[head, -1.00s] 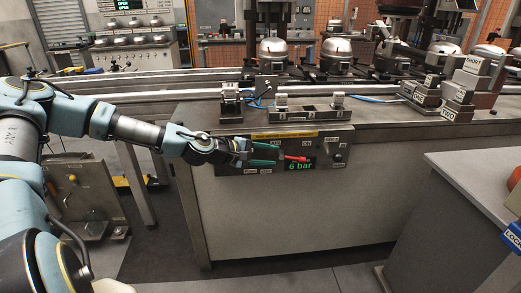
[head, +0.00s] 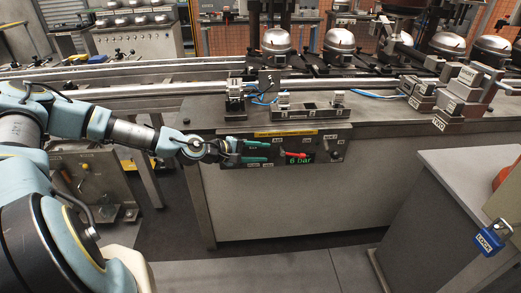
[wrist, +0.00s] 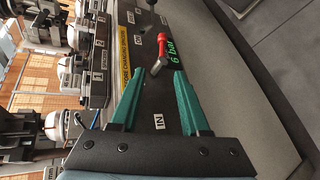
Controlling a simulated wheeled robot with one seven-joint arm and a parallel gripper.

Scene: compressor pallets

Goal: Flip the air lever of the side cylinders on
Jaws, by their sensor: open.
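The air lever (head: 295,154) is a red handle on a dark control panel (head: 228,160) on the front of the workbench. In the head view it lies nearly level, pointing right, above the green "6 bar" display (head: 300,161). In the wrist view the red lever (wrist: 164,44) has a bare metal stub at its near end. My gripper (head: 271,151) has green fingers and is open and empty, just left of the lever. In the wrist view the fingertips (wrist: 159,74) stand on either side of the line to the stub, seemingly short of it.
A fixture block (head: 300,113) and stacked labelled blocks (head: 462,92) sit on the bench above the panel. A dark knob (head: 336,155) is right of the display. A grey cabinet with a blue lock (head: 490,240) stands at right. The floor before the bench is clear.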

